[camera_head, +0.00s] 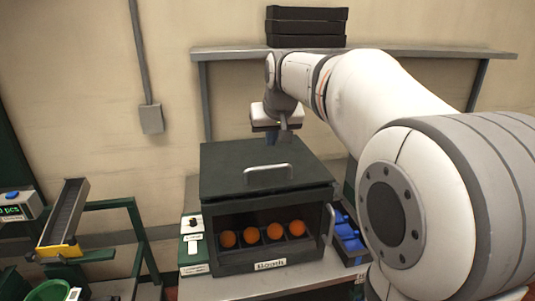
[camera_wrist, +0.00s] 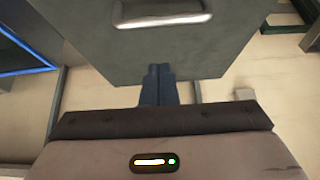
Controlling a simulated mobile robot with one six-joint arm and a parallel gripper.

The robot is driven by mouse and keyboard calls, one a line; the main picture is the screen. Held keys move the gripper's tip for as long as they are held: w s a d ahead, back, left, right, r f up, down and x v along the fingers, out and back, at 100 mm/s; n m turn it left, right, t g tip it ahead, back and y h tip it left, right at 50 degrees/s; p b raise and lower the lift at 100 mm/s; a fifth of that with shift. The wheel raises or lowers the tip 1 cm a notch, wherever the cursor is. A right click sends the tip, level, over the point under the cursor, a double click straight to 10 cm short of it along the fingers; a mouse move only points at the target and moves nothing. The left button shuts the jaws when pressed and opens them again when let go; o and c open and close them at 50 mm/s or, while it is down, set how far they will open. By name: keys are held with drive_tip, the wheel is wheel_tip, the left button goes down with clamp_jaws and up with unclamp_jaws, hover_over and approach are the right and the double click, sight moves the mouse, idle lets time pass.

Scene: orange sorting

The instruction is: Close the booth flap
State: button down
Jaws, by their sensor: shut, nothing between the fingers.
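The booth (camera_head: 235,262) is a dark box with a label on its lower front. Several oranges stand in a row behind its front opening; I cannot tell whether that opening is glazed. The flap seems to be the dark top panel (camera_head: 228,176) with a pale bar handle (camera_head: 268,170) near its front edge. How far it is raised is unclear. In the wrist view the panel (camera_wrist: 150,60) and handle (camera_wrist: 160,20) fill the top. My gripper (camera_head: 285,138) is shut and empty, above the panel's far edge. Its blue fingers (camera_wrist: 158,85) show at that edge in the wrist view.
A second handle (camera_head: 330,225) stands at the booth's right side. A tray of blue items (camera_head: 347,235) sits right of it, a small switch box (camera_head: 194,247) left. Behind is a shelf (camera_head: 225,53) with dark crates (camera_head: 306,27). A green stand (camera_head: 135,225) is at left.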

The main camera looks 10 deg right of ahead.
sight(271, 169)
wheel_tip(271, 169, down, 5)
drive_tip(key=shift+s+f, duration=0.1)
idle(0.5)
drive_tip(key=f+b, duration=0.2)
drive_tip(key=b, duration=0.1)
drive_tip(key=shift+s+f+t, duration=0.15)
drive_tip(key=shift+s+t, duration=0.1)
drive_tip(key=shift+t, duration=0.05)
drive_tip(key=shift+s+b, duration=0.2)
drive_tip(key=shift+b, duration=0.2)
drive_tip(key=shift+f, duration=0.1)
